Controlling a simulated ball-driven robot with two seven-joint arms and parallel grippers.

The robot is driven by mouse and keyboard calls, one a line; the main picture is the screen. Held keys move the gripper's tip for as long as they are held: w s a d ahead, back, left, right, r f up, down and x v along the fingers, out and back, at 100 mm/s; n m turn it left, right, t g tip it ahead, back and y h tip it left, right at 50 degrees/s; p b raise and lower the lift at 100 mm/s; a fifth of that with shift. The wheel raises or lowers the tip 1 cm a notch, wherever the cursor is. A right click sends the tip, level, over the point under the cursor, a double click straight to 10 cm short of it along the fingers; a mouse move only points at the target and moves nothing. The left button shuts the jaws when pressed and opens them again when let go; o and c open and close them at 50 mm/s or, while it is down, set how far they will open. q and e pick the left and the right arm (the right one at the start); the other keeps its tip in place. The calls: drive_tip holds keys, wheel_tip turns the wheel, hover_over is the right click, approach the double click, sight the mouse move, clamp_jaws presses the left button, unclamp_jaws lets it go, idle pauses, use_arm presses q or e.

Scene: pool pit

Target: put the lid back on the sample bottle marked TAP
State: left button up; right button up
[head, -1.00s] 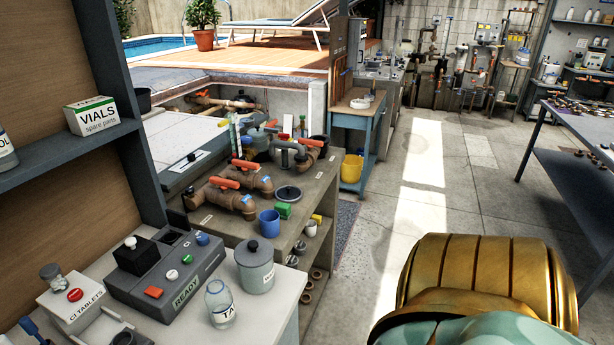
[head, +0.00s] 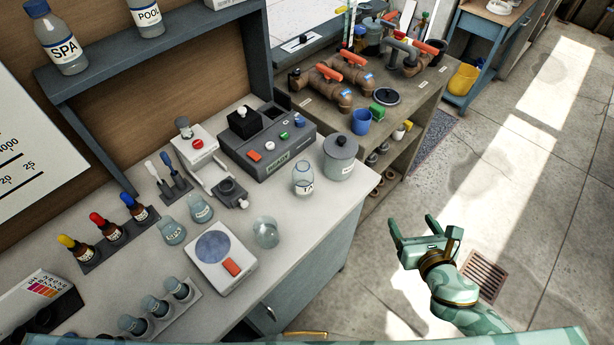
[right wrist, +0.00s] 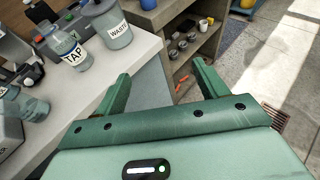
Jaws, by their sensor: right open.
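The clear TAP bottle (head: 303,180) stands upright on the counter's right part, beside the grey waste jar. Its label reads TAP in the right wrist view (right wrist: 74,56). No lid shows on its neck. I cannot pick out its loose lid for sure; a small grey knobbed piece (head: 243,203) lies left of the bottle. My right gripper (head: 410,229) is open and empty, off the counter's right edge above the floor. In the right wrist view its fingers (right wrist: 161,72) are apart with nothing between them. My left gripper is not in view.
The waste jar (head: 340,160) with a black knob stands near the counter's right edge. The grey READY device (head: 268,145) is behind the bottle. A glass beaker (head: 266,232), a white scale (head: 220,268) and several sample bottles crowd the left. Floor right of the counter is clear.

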drive_tip(key=shift+f, duration=0.1)
idle(0.4)
drive_tip(key=s+d+f+m+g+h+b, duration=0.15)
drive_tip(key=s+f+m, duration=0.35)
drive_tip(key=f, duration=0.5)
drive_tip(key=s+d+f+m+g+b, duration=0.25)
drive_tip(key=f+m, duration=0.35)
drive_tip(key=f, duration=0.4)
drive_tip(key=s+d+f+m+g+b, duration=0.1)
drive_tip(key=s+f+m+g+b, duration=0.15)
drive_tip(key=s+f+m, duration=0.5)
drive_tip(key=s+a+f+m+g+b, duration=0.2)
drive_tip(key=s+f+m+g, duration=0.1)
drive_tip(key=s+f+m, duration=0.4)
drive_tip(key=s+a+f+m+g+b, duration=0.2)
drive_tip(key=s+f+m, duration=0.6)
drive_tip(key=s, duration=0.5)
drive_tip(key=shift+s+f+g, duration=0.3)
drive_tip(key=shift+f+g, duration=0.35)
drive_tip(key=shift+f, duration=0.25)
